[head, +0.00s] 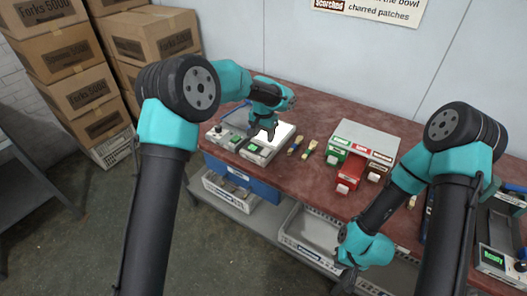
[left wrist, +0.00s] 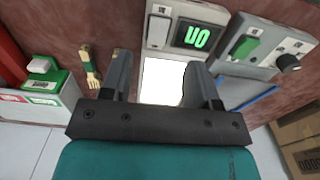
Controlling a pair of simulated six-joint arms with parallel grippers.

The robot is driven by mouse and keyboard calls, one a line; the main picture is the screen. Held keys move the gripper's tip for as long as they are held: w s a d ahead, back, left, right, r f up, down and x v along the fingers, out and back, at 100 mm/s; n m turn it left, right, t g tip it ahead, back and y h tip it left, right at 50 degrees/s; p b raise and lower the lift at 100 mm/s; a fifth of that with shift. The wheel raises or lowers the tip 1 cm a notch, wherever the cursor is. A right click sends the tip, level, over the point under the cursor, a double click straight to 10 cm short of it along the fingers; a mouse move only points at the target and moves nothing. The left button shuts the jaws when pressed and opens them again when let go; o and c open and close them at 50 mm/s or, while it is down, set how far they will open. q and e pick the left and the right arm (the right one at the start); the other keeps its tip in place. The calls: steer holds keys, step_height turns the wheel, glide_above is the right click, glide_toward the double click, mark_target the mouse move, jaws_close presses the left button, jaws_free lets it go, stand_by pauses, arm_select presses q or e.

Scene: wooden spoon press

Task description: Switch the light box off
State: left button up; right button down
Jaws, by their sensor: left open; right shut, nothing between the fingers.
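The light box (head: 259,151) stands near the left end of the red-brown table. Its panel (left wrist: 162,80) glows white, and its small green display (left wrist: 193,36) shows upside down in the left wrist view and seems to read "On". A pale rocker switch (left wrist: 158,27) sits beside the display. My left gripper (head: 266,132) hangs over the panel with its fingers apart and nothing between them; in the left wrist view its fingers (left wrist: 160,66) frame the lit panel. My right gripper (head: 346,284) is shut and empty, low in front of the table's edge.
A second control unit with a green switch (left wrist: 239,48) and black knob (left wrist: 288,63) adjoins the light box. Small wooden utensils (head: 309,150) lie to its right, then a grey unit (head: 367,136) with green, red and dark chutes. A device reading "Ready" (head: 492,257) stands far right.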

mark_target(263, 154)
arm_select(q)
step_height(263, 154, down, 9)
steer(key=shift+r, duration=0.15)
stand_by(0.4)
